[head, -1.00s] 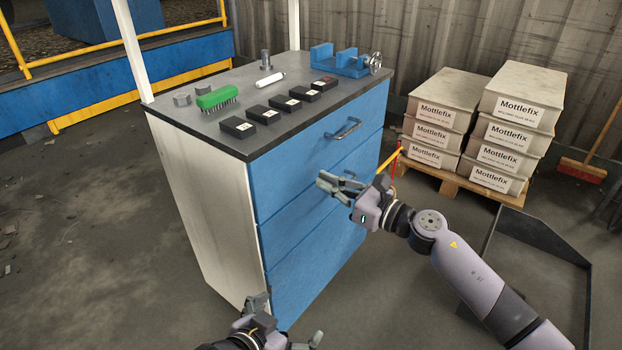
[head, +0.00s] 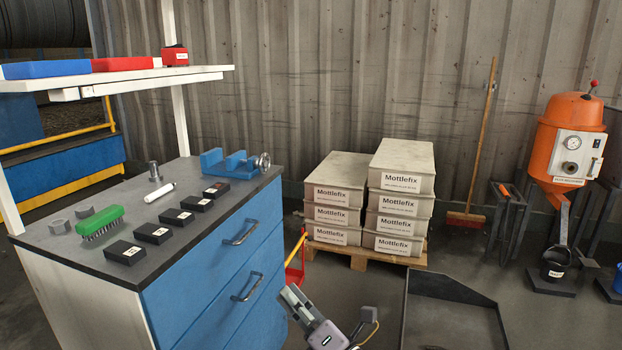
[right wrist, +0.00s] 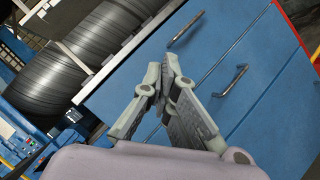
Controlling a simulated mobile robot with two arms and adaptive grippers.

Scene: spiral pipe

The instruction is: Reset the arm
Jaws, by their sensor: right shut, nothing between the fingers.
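My right gripper (head: 294,302) is at the bottom middle of the head view, to the right of the blue drawer front of the cabinet (head: 221,286). In the right wrist view its fingers (right wrist: 168,72) are shut with nothing between them. Behind them in that view are the blue drawers with two bar handles (right wrist: 229,82), apart from the fingers. Part of my right arm shows at the bottom of the head view. My left gripper is not in view.
The cabinet top holds a green brush (head: 100,222), several black blocks (head: 152,233), a white marker (head: 160,192) and a blue vise (head: 228,162). Mottlefix boxes (head: 398,205) stand on a pallet at the back. A dark open tray (head: 455,312) is on the floor at right.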

